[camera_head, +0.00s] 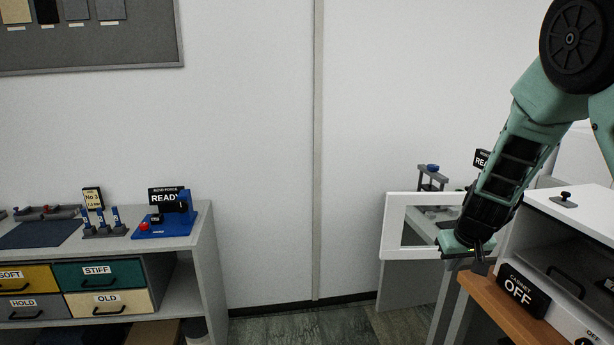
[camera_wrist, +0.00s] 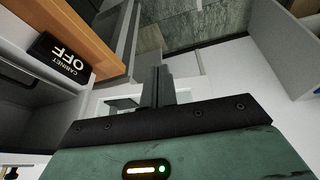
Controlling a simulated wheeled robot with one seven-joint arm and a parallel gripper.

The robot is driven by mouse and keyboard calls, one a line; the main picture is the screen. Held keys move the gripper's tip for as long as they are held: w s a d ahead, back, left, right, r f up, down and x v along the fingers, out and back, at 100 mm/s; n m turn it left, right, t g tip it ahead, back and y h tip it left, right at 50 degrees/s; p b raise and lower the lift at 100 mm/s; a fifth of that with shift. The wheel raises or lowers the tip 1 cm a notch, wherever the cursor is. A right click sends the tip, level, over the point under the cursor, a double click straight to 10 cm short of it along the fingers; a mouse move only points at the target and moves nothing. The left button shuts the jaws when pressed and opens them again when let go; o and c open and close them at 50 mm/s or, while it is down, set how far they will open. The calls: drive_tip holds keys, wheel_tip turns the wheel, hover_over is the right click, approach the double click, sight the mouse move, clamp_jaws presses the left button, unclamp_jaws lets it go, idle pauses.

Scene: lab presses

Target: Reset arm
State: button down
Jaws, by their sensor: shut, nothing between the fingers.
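My arm reaches down from the upper right in the head view. My gripper (camera_head: 480,264) points down in front of a white cabinet and is shut with nothing in it. In the wrist view its fingers (camera_wrist: 156,84) are together. A white framed door (camera_head: 394,226) with a window stands open behind and left of the gripper. The cabinet (camera_head: 585,203) is at the right, with a black sign reading "CABINET OFF" (camera_head: 523,289); the sign also shows upside down in the wrist view (camera_wrist: 62,62). I cannot tell whether the gripper touches the door.
A wooden ledge (camera_head: 495,304) runs just below the gripper; it also shows in the wrist view (camera_wrist: 85,32). At the left, a grey shelf unit (camera_head: 208,245) holds drawers and a blue press (camera_head: 172,218) marked "READY". The floor (camera_head: 330,326) between is clear.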

drive_tip(key=s+a+r+n+g+y+b, duration=0.1)
drive_tip(key=s+a+r+n+y, duration=0.1)
drive_tip(key=s+a, duration=0.7)
drive_tip(key=s+a+r+n+g+y+b, duration=0.15)
drive_tip(key=s+a, duration=0.35)
drive_tip(key=a, duration=0.7)
drive_tip(key=s+a+r+n+g+h, duration=0.1)
drive_tip(key=s+a+n, duration=0.1)
drive_tip(key=s, duration=0.7)
drive_tip(key=s+a+r+n+h+b, duration=0.1)
drive_tip(key=s+a+n, duration=0.1)
drive_tip(key=s, duration=0.8)
drive_tip(key=shift+s+a+n+g, duration=0.2)
drive_tip(key=shift+a+n+g, duration=0.2)
drive_tip(key=shift+n, duration=0.15)
drive_tip(key=shift+r, duration=0.15)
